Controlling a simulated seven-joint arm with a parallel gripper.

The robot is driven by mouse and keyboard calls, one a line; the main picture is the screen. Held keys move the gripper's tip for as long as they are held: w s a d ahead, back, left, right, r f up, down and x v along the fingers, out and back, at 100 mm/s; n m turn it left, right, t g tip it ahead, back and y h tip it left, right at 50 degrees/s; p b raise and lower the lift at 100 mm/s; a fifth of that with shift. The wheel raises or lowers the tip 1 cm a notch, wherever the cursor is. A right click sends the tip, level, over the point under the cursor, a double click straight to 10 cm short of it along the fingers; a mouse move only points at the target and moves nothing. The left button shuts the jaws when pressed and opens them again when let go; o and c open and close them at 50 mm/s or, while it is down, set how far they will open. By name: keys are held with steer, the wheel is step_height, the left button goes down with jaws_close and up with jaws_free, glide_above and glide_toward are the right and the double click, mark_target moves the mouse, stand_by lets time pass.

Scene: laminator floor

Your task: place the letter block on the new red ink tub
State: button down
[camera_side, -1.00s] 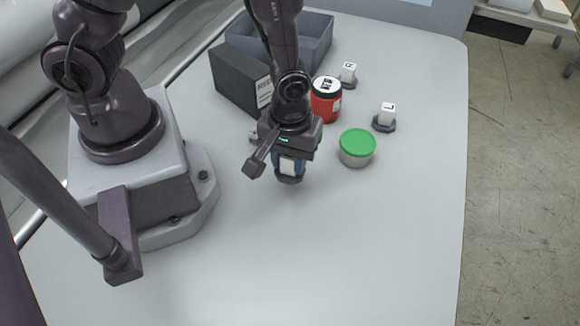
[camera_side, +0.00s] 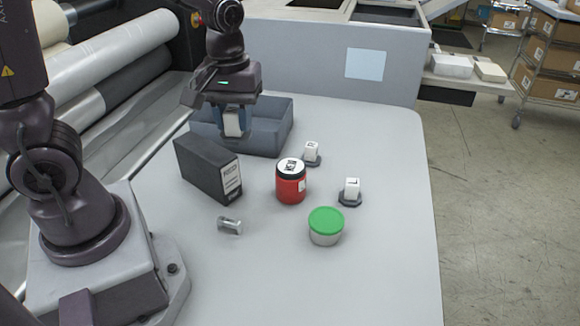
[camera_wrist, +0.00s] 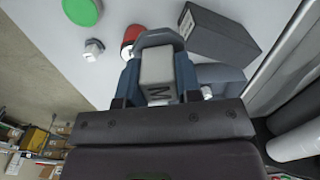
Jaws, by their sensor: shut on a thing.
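My gripper (camera_side: 236,130) is shut on a white letter block (camera_side: 235,122) and holds it up over the grey open bin at the back. In the wrist view the block (camera_wrist: 158,70) sits between the blue fingers, and a dark letter M shows on it. The red ink tub (camera_side: 291,186) stands upright on the table, to the right of and below my gripper in the side view. It has a dark rim and a white, marked patch on top. In the wrist view the tub (camera_wrist: 130,37) is partly hidden behind the fingers.
A dark box (camera_side: 208,168) with a white label stands left of the tub, before the grey bin (camera_side: 262,143). White letter blocks (camera_side: 311,149) and (camera_side: 352,188) stand on dark bases. A green-lidded tub (camera_side: 326,224) and a small metallic piece (camera_side: 229,225) are nearer. The front table is clear.

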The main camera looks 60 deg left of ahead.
steer(key=shift+s+m, duration=0.3)
steer(key=shift+s, duration=0.05)
steer(key=shift+w+f, duration=0.1)
steer(key=shift+w, duration=0.05)
steer(key=w+f, duration=0.3)
steer(key=w, duration=0.1)
steer(key=w+a+f, duration=0.1)
steer(key=w+f, duration=0.2)
steer(key=w, duration=0.1)
steer(key=w+a+f, duration=0.1)
steer(key=w+f, duration=0.2)
steer(key=w, duration=0.1)
steer(key=shift+w+a+f, duration=0.1)
steer(key=shift+w+a, duration=0.05)
steer(key=shift+w, duration=0.2)
steer(key=shift+w+f, duration=0.15)
steer(key=shift+f, duration=0.75)
steer(key=shift+w+f, duration=0.1)
steer(key=shift+f, duration=0.8)
steer(key=shift+f, duration=0.1)
steer(key=c, duration=0.8)
jaws_free()
